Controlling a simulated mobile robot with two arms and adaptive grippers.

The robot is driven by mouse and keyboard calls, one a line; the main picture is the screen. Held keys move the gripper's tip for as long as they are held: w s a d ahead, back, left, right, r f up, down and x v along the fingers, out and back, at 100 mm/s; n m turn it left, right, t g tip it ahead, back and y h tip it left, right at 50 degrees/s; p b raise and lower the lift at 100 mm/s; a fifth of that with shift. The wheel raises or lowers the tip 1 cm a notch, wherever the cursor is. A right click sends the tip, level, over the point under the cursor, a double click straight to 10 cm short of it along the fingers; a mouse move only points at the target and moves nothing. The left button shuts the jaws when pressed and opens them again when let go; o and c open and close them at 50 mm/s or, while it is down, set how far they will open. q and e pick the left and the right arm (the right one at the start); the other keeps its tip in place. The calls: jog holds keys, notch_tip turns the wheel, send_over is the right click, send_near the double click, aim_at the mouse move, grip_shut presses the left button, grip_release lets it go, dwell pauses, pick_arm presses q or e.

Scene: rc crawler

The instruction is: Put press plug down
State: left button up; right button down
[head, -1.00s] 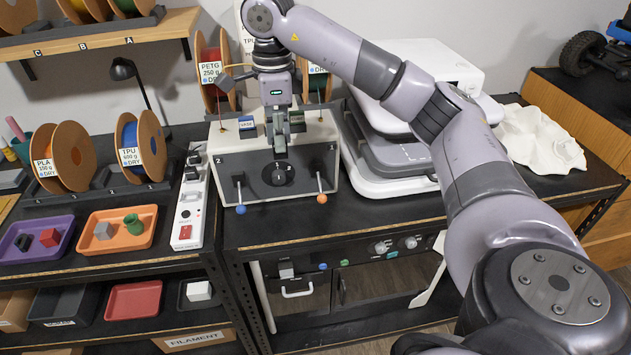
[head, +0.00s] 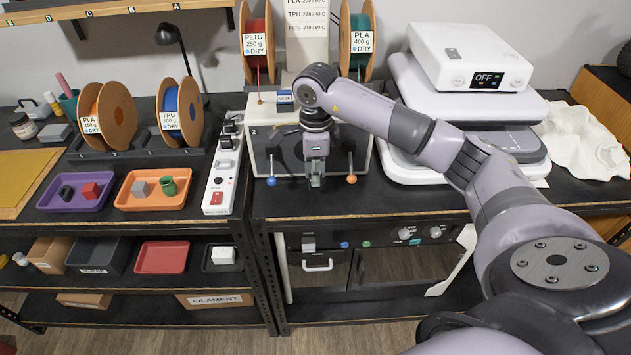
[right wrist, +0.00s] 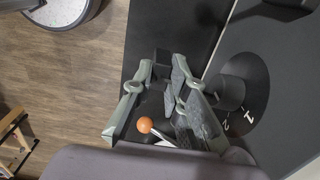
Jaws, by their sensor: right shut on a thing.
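My right gripper (head: 316,184) is low in front of the white two-lever machine, just above the black bench top near its front edge. In the right wrist view its fingers (right wrist: 168,85) are closed in around a small dark grey piece (right wrist: 167,102), which I take to be the press plug; the fingers hide much of it. In the head view the plug cannot be made out. The white press (head: 470,58) stands at the right, its display reading OFF. A white power strip (head: 221,180) with a red switch lies left of the machine. My left gripper is not in view.
The machine (head: 262,160) has a blue-knobbed and an orange-knobbed lever (head: 351,179) close beside my gripper; its dial (right wrist: 242,95) shows in the wrist view. Orange (head: 130,203) and purple trays stand left. A clear strip of bench top (head: 400,200) runs along the front.

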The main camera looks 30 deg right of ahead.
aim_at(316, 188)
notch_tip(316, 188, down, 4)
jog(key=shift+r+p, duration=0.15)
jog(key=shift+p, duration=0.35)
jog(key=shift+f, duration=0.2)
jog(key=shift+f, duration=0.2)
jog(key=c, duration=1.6)
grip_release()
jog(key=shift+r, duration=0.1)
